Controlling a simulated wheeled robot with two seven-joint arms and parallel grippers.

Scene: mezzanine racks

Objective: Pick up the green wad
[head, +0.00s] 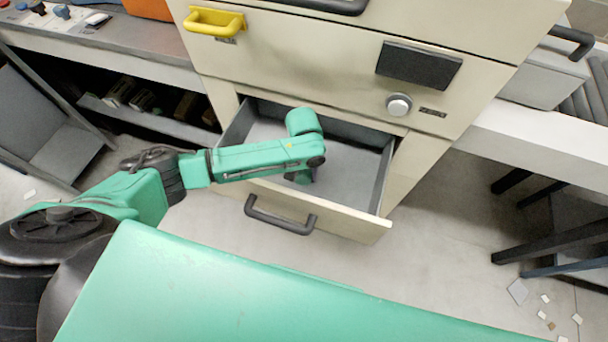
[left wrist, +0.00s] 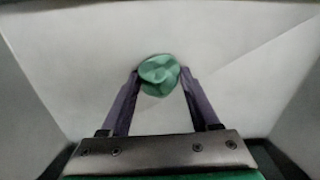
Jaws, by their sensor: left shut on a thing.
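The green wad (left wrist: 159,74) is a small crumpled lump between the two fingertips of my left gripper in the left wrist view. My left gripper (left wrist: 158,84) is shut on it. In the head view my left arm reaches into the open drawer (head: 375,180), and the left gripper (head: 303,178) points down inside it. The wad is hidden there behind the arm. I cannot tell whether the wad still touches the drawer floor. My right gripper is not in view.
The cream cabinet (head: 300,55) stands over the drawer, with a yellow handle (head: 215,21) and a round knob (head: 398,105). The drawer's dark handle (head: 280,216) faces me. A bench (head: 120,55) is at left, a conveyor (head: 590,95) at right. Small scraps lie on the floor at lower right.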

